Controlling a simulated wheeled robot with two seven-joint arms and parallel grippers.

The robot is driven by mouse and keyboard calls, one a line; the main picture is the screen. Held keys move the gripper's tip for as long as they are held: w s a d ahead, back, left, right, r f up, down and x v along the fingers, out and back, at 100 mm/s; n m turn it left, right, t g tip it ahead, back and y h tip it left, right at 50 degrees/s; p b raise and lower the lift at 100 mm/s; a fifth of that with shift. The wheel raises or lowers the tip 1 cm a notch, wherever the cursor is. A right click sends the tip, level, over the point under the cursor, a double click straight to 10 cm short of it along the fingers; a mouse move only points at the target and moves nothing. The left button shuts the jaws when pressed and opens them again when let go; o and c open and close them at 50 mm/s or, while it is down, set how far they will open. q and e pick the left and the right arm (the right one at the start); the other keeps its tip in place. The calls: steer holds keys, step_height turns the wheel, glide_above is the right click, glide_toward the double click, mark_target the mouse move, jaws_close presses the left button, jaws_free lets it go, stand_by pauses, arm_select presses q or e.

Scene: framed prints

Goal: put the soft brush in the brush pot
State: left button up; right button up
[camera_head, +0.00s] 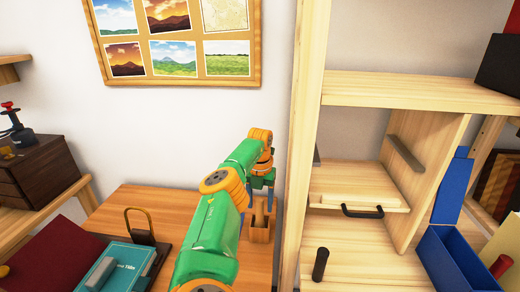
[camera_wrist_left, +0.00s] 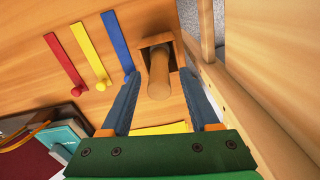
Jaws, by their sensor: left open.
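A square wooden pot (camera_head: 259,234) stands on the table in the head view, below my left gripper (camera_head: 262,192). The wrist view shows its open square mouth (camera_wrist_left: 144,41). A pale brown, round-ended rod (camera_wrist_left: 158,78), which may be the soft brush's handle, stands in the pot and points towards the camera. No bristles show. The blue fingers of my left gripper (camera_wrist_left: 165,105) are open, one on each side of the rod and apart from it. My right gripper is not in view.
Red (camera_wrist_left: 64,62), yellow (camera_wrist_left: 90,53) and blue (camera_wrist_left: 116,42) strips lie left of the pot. A wooden upright (camera_head: 304,140) stands close right of my gripper. A teal book (camera_head: 118,267) lies at the table's left. Shelves (camera_head: 350,232) fill the right.

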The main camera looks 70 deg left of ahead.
arm_select(q)
step_height(320, 180, up, 7)
steer(key=shift+r+p, duration=0.15)
steer(key=shift+p, duration=1.05)
